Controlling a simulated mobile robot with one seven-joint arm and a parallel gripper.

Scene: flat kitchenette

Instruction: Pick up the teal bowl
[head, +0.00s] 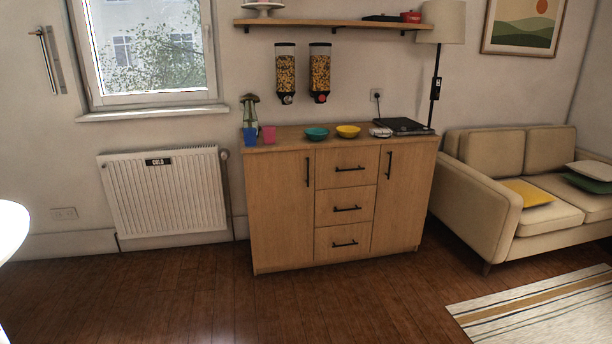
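The teal bowl (317,133) sits upright on top of the wooden cabinet (280,203), near the middle of its top and close to the front edge. A yellow bowl (348,131) stands just to its right, with a small gap between them. The inside of the teal bowl is too small to make out. My gripper is not in view.
A blue cup (250,136) and a pink cup (268,134) stand left of the bowls. A black flat appliance (403,126) lies right. Two dispensers (285,72) hang above. A sofa (500,185) stands right. The wooden floor (190,298) before the cabinet is clear.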

